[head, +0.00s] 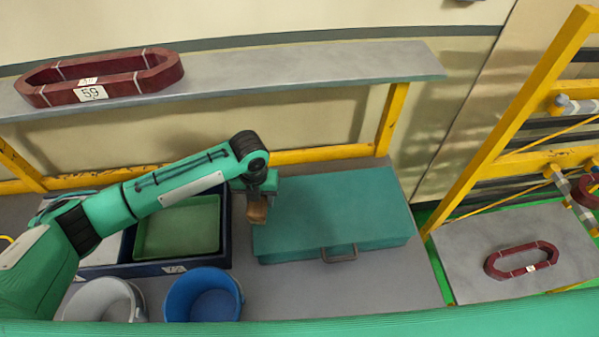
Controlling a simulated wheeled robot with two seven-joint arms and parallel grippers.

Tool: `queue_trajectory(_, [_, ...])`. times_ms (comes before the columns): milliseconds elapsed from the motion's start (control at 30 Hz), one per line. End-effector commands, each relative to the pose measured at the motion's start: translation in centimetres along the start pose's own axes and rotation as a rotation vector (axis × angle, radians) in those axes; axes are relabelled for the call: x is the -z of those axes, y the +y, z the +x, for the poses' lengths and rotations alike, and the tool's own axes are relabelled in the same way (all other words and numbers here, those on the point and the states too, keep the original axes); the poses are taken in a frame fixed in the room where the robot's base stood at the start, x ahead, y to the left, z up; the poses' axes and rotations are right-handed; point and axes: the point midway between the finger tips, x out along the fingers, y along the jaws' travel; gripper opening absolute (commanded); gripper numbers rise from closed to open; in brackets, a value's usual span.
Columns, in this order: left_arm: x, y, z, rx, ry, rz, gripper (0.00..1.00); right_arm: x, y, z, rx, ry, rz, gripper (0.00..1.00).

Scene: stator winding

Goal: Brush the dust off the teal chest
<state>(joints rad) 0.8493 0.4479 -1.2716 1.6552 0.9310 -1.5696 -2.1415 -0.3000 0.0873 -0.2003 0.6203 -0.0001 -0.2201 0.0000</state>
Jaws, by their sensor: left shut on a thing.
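The teal chest (340,213) lies closed on the grey bench, with a handle (339,254) on its front side. My left gripper (259,203) points down at the chest's left end. It is shut on a brown brush (257,213), seen only in part below the fingers. The brush is at the chest's left edge; I cannot tell whether it touches the lid. Dust on the lid is too faint to make out. My right gripper is not in view.
A dark blue crate holding a green tray (178,229) stands left of the chest. A grey bucket (104,300) and a blue bucket (203,296) stand in front. A shelf (300,72) with a dark red coil (100,76) runs behind. A yellow rack (508,122) stands right.

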Motion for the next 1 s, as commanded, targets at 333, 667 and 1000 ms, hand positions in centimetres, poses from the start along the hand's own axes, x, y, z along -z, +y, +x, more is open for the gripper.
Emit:
queue_trajectory(333, [-0.3, -0.6, -1.8, 0.0, -0.001, -0.008, 0.24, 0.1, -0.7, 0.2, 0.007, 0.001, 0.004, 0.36])
queue_trajectory(667, [-0.3, -0.6, -1.8, 0.0, -0.001, -0.008, 0.24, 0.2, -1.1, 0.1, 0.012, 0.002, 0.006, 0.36])
queue_trajectory(1000, [-0.4, -0.2, -1.8, 0.001, -0.002, -0.071, 0.24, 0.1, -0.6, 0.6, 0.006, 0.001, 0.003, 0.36])
